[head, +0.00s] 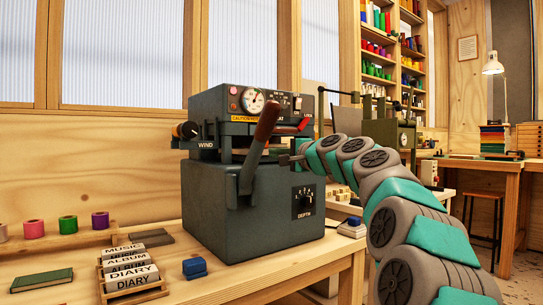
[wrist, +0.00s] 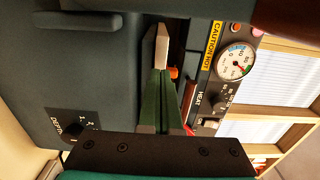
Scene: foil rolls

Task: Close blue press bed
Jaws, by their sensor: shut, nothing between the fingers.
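The press (head: 250,200) is a dark blue-grey machine on the wooden bench, with a gauge, "CAUTION HOT" label and heat switch on its upper head and a depth knob on its lower body. A lever with a brown grip (head: 267,121) stands tilted at its front. My gripper (head: 284,160) reaches in from the right, at the gap between head and lower body, just right of the lever. In the wrist view my gripper (wrist: 162,45) is shut and empty, its fingers pointing along that gap beside the gauge panel (wrist: 222,70). The bed inside is mostly hidden; contact is unclear.
A rack of labelled blocks (head: 132,275), a blue block (head: 195,268) and a green book (head: 41,280) lie on the bench at front left. Coloured foil rolls (head: 67,224) stand behind them.

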